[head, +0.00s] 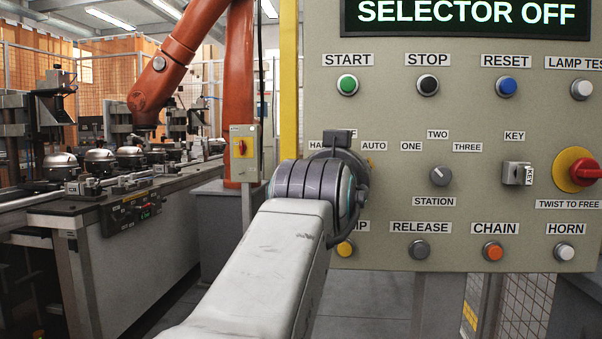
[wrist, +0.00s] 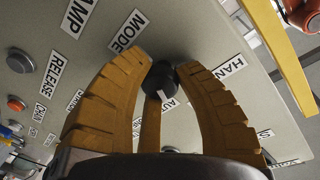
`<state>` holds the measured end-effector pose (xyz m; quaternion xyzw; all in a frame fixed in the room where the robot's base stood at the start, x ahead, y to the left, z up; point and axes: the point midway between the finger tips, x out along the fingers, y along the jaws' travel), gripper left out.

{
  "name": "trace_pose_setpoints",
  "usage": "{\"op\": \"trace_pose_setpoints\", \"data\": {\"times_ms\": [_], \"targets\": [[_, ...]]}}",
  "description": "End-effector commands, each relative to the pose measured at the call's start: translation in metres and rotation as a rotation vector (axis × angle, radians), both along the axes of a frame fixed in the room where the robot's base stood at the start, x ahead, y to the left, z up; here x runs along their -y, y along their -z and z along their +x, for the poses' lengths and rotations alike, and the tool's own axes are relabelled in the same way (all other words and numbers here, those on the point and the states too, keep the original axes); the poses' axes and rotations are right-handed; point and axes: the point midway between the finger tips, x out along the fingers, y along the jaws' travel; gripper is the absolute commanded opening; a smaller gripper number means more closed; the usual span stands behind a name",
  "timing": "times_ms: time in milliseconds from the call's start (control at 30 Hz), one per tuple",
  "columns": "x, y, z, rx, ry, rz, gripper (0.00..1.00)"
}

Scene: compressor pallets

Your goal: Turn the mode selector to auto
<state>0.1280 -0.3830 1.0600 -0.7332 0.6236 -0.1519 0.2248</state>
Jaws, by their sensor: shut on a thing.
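The mode selector (wrist: 162,78) is a small dark knob on the panel, seen in the wrist view under the MODE label (wrist: 128,31). In the head view, my wrist hides the selector, while the AUTO label (head: 374,146) shows. The display (head: 466,14) reads SELECTOR OFF. I cannot make out the knob's pointer direction for sure.
Right of my wrist on the panel (head: 390,95) are the station selector (head: 440,176), key switch (head: 516,174) and red stop knob (head: 577,170). Push buttons line the rows above and below. A yellow post (head: 289,80) stands at the panel's left edge.

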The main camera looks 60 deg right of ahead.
Motion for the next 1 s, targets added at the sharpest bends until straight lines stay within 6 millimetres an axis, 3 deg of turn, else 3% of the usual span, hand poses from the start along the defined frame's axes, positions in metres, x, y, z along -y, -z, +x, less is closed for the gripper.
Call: {"op": "trace_pose_setpoints", "data": {"times_ms": [67, 100, 367, 733, 1000], "targets": [[0.0, 0.001, 0.001, -0.001, -0.002, 0.001, 0.0], [0.0, 0.001, 0.001, -0.001, -0.002, 0.001, 0.32], [0.0, 0.0, 0.0, -0.002, -0.001, 0.0, 0.55], [-0.005, -0.001, -0.001, -0.002, 0.0, -0.002, 0.56], [-0.043, -0.003, -0.007, -0.001, 0.0, -0.004, 0.56]]}}
